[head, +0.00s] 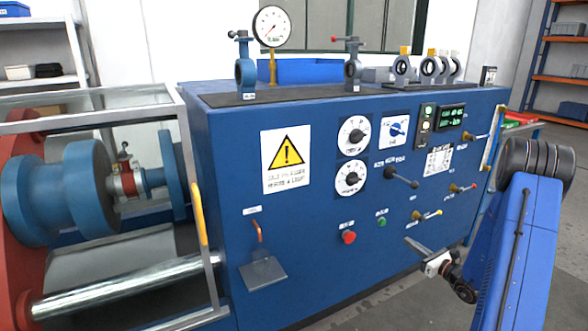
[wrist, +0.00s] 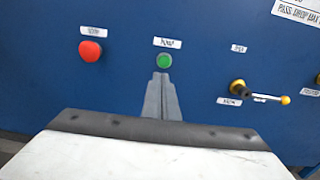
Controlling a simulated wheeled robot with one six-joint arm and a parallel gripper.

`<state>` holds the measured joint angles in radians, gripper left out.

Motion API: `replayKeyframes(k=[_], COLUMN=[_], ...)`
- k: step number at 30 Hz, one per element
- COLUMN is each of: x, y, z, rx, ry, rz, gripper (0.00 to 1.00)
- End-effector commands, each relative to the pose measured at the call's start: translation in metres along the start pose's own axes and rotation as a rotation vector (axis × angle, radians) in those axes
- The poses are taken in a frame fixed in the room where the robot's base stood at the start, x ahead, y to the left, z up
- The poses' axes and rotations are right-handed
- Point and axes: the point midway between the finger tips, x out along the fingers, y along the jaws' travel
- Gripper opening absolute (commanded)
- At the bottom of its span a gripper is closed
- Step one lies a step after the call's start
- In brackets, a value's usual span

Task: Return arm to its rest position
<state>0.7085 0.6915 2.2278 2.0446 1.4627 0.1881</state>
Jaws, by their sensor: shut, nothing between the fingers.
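My arm is blue with a black joint at the right of the head view and reaches down toward the blue test bench (head: 225,200). My gripper (head: 408,240) is in front of the bench's lower panel. In the wrist view my gripper (wrist: 161,76) shows two grey fingers closed together with nothing between them. Their tips appear just below the green button (wrist: 164,60). I cannot tell whether they touch the panel.
A red button (wrist: 90,52) lies to the left and a yellow-tipped lever (wrist: 265,93) to the right. A black-knobbed lever (head: 402,178) sticks out higher up. A orange-handled pedal plate (head: 262,273) juts out low. Grey floor (head: 395,300) is clear in front.

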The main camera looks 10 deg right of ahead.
Motion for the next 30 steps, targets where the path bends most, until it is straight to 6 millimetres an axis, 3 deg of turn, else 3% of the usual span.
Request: replayKeyframes(k=[5, 14, 21, 30], x=[0.015, 0.018, -0.005, -0.056], y=[0.051, 0.172, 0.259, 0.347], z=[0.04, 0.107, 0.143, 0.17], rx=[-0.088, -0.312, -0.518, -0.808], ry=[0.015, 0.065, 0.107, 0.162], rz=[0.143, 0.466, 0.705, 0.975], gripper=[0.0, 0.0, 0.0, 0.0])
